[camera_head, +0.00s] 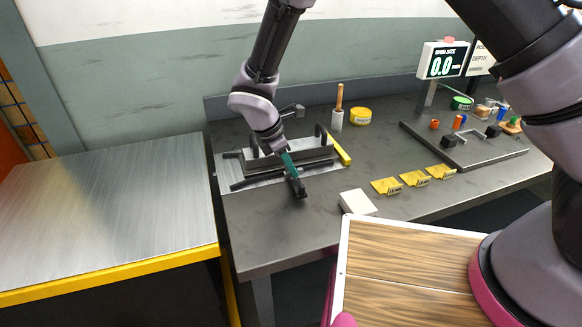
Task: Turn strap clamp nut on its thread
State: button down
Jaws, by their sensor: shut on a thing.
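My gripper (298,187) comes down from above over the front edge of a metal clamping fixture (236,163) on the workbench. The fixture has a pale base plate, dark bars lying across it and upright black handles (254,146). The gripper's black jaws are shut at the front side of the fixture, below a teal section. The strap clamp nut is too small to make out and is hidden at the jaws. I cannot see its thread or how far it is turned.
A yellow bar (340,151) lies at the fixture's right edge. Behind stand a wooden-handled tool in a holder (337,119) and a yellow tin (360,116). A white block (357,202) and yellow cards (415,178) lie right. The bench (290,243) is clear in front.

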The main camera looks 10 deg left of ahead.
jog(key=m+g, duration=0.1)
jog(key=m, duration=0.2)
jog(key=shift+w+m+h, duration=0.15)
jog(key=shift+m+h, duration=0.15)
jog(key=shift+w+a+m+g, duration=0.1)
jog(key=shift+m+g, duration=0.7)
jog(key=shift+m, duration=1)
jog(key=c, duration=0.9)
grip_release()
